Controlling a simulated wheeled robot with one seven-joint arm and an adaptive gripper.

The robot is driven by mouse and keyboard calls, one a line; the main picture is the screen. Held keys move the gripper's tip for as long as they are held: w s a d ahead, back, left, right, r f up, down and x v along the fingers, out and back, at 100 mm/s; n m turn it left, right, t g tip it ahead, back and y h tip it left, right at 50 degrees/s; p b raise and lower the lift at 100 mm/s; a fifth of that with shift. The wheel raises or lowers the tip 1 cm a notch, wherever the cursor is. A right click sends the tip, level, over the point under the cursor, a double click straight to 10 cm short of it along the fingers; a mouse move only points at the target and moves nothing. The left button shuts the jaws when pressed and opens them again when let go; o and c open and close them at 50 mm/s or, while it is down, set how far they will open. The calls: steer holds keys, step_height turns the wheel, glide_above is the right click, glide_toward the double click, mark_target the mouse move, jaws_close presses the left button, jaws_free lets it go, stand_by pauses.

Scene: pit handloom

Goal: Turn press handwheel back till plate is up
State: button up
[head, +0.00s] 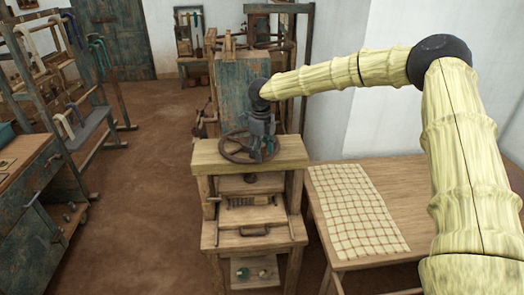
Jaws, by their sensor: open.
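A wooden press (205,158) stands in the middle of the head view. Its dark spoked handwheel (233,152) lies flat above the top board. My gripper (262,152) points down at the right side of the wheel, at or just above the rim. It is open; its fingers are small and dark here, and I cannot tell whether they touch the rim. Below the top board a dark screw end (250,178) shows above a wooden plate (232,186). A block with dark rows (250,201) sits on the level beneath, above a drawer with a handle (230,235).
A table (455,175) with a pale gridded sheet (358,210) stands close on the right. A blue-painted wooden frame (240,85) rises behind the press. Yarn racks (70,120) and a cabinet (30,220) line the left. Brown floor (145,190) lies free between them and the press.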

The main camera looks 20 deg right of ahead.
steer(key=shift+w+a+r, duration=0.1)
steer(key=shift+r, duration=0.45)
steer(key=r, duration=1)
steer(key=shift+d+r, duration=0.25)
steer(key=shift+r, duration=0.15)
